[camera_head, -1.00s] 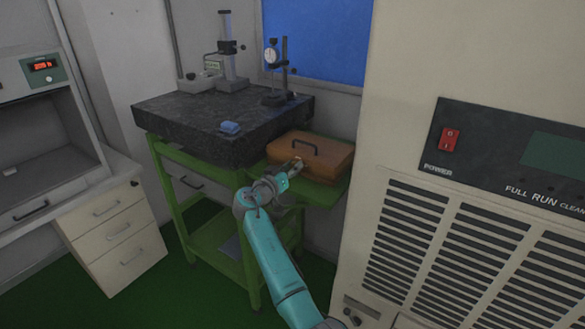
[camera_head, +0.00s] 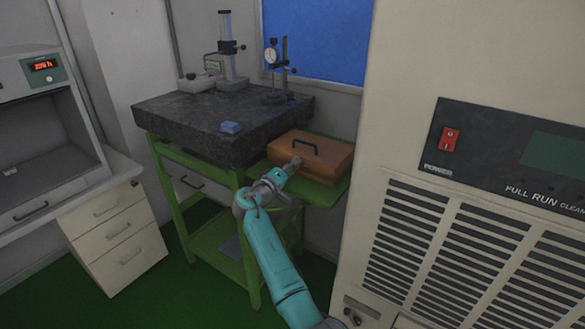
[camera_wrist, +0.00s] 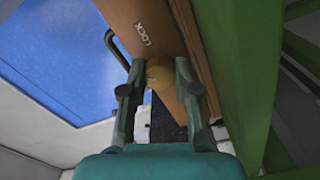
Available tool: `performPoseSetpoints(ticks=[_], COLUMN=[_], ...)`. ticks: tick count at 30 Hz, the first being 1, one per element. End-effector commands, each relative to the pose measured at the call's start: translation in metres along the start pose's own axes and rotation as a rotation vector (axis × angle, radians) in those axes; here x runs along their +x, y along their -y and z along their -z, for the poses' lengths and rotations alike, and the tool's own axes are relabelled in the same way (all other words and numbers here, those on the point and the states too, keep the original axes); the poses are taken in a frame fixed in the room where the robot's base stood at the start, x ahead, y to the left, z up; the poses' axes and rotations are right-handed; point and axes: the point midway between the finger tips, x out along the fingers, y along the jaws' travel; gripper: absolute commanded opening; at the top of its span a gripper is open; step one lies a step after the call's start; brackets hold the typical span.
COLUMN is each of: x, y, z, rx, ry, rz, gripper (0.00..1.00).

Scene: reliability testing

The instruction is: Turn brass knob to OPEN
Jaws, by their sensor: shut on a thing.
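The orange-brown wooden case (camera_head: 322,150) with a black handle sits on the green shelf beside the granite plate. In the wrist view the case's face (camera_wrist: 130,22) shows the word LOCK, seen at a slant. The round brass knob (camera_wrist: 158,71) is on that face, between the two fingers of my gripper (camera_wrist: 155,80). The gripper is shut on the knob. In the head view my gripper (camera_head: 293,165) reaches the front of the case and hides the knob. No OPEN mark is visible.
The granite plate (camera_head: 190,125) with gauge stands rests on a green frame (camera_head: 205,178) left of the case. A large beige cabinet (camera_head: 400,120) stands close on the right. White drawers (camera_head: 118,235) are at the left, with green floor between.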

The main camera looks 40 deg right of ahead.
Motion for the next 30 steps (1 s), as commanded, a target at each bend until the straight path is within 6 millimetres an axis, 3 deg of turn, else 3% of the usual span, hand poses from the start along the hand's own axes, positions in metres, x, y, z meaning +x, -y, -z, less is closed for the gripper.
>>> performPoseSetpoints(ticks=[15,30], x=[-0.0002,-0.0003], y=[0.0010,0.0013], z=[0.0002,0.0001], rx=[-0.442,-0.620], ry=[-0.001,-0.002], rz=[0.001,0.001], gripper=[0.00,0.00])
